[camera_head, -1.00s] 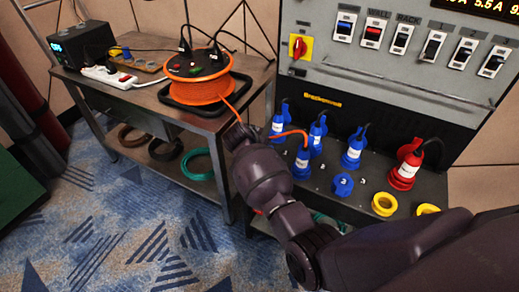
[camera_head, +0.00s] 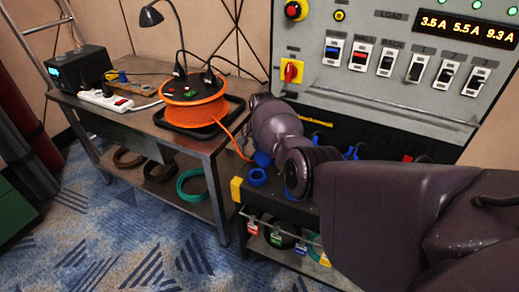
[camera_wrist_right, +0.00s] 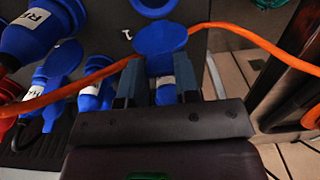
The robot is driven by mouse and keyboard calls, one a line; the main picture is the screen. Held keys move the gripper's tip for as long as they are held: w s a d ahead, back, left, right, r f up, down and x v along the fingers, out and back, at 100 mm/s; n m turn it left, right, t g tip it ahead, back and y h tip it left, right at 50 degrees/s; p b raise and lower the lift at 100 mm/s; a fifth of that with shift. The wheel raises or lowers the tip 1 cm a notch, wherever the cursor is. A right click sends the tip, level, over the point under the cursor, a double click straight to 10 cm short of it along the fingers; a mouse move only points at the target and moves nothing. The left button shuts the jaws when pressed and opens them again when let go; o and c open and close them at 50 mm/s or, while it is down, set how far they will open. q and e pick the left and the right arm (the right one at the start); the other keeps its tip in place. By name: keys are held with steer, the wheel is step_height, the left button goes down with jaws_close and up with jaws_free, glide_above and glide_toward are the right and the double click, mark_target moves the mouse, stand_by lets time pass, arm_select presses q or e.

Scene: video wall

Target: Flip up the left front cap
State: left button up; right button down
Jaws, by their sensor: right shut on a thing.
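The front-left blue cap (camera_head: 262,158) stands raised beside its blue socket ring (camera_head: 257,177) at the left end of the dark socket panel. In the right wrist view the round cap (camera_wrist_right: 160,40) is at the tips of my right gripper (camera_wrist_right: 159,68), below the socket ring (camera_wrist_right: 152,8). The fingers are shut on the cap. In the head view my right forearm covers the gripper and most of the panel. My left gripper is not in view.
An orange cable (camera_wrist_right: 88,78) crosses close by the fingers, from the orange reel (camera_head: 194,103) on the metal table (camera_head: 140,112). Other blue plugs (camera_wrist_right: 38,35) stand close on the left in the wrist view. The switch panel (camera_head: 400,95) rises behind.

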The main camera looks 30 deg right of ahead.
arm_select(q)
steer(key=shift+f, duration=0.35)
arm_select(e)
steer(key=shift+w+d, duration=0.35)
steer(key=shift+d, duration=0.15)
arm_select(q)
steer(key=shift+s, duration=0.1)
arm_select(e)
steer(key=c, duration=0.8)
jaws_free()
steer(key=shift+d+f, duration=0.1)
steer(key=shift+c, duration=0.2)
arm_select(q)
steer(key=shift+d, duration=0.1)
steer(key=p, duration=0.1)
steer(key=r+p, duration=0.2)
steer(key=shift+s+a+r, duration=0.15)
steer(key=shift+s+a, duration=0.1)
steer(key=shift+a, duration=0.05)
arm_select(e)
step_height(320, 180, up, 11)
